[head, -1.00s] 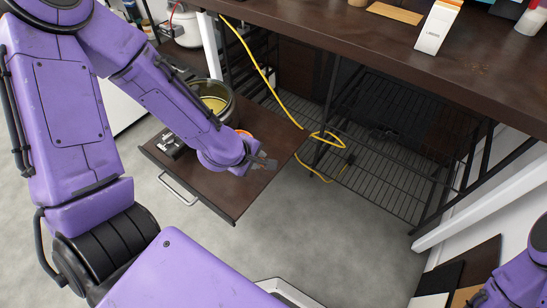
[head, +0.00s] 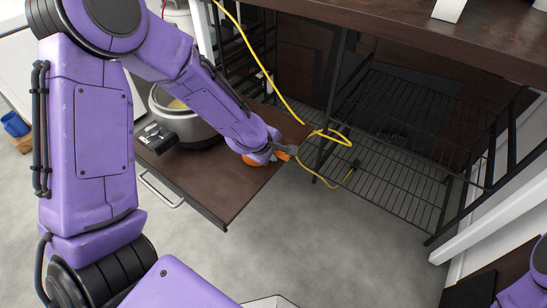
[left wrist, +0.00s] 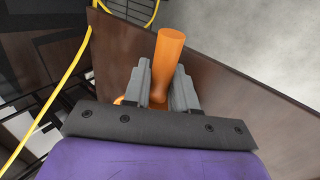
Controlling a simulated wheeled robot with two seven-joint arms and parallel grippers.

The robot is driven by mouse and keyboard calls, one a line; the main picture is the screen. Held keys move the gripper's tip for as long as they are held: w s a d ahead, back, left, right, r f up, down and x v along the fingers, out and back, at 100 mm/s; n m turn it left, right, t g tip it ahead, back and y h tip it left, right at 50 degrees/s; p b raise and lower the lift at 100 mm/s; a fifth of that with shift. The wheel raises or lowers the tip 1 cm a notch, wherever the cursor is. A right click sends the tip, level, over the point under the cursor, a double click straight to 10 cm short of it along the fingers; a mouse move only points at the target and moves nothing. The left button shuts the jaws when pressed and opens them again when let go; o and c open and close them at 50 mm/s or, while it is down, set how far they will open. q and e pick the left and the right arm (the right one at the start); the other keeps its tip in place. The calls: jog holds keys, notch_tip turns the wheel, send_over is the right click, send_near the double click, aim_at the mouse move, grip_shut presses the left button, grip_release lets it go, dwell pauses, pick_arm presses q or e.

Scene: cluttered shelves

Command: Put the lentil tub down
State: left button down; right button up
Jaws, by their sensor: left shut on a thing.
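My left gripper (head: 290,151) is over the right end of a dark brown pull-out board (head: 215,192). It is shut on an orange piece (left wrist: 166,68), like a short handle, which stands between its fingers in the left wrist view. More orange (head: 254,160) shows under the wrist in the head view, probably the same thing; my arm hides most of it. I cannot tell whether this orange thing is the lentil tub, and no other thing is clearly a lentil tub. I cannot tell whether it touches the board. My right gripper is out of view.
A grey pot (head: 180,118) with yellowish contents stands on the board behind my arm. A yellow cable (head: 262,72) hangs down from the counter (head: 390,22) beside the board. A black wire rack (head: 405,170) stands to the right. The front part of the board is clear.

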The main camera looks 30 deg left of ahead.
pick_arm(q)
jog(key=c, duration=0.9)
grip_release()
jog(key=shift+s, duration=0.1)
jog(key=p+v, duration=0.5)
jog(key=v, duration=0.7)
jog(key=shift+p, duration=0.35)
jog(key=shift+r, duration=0.15)
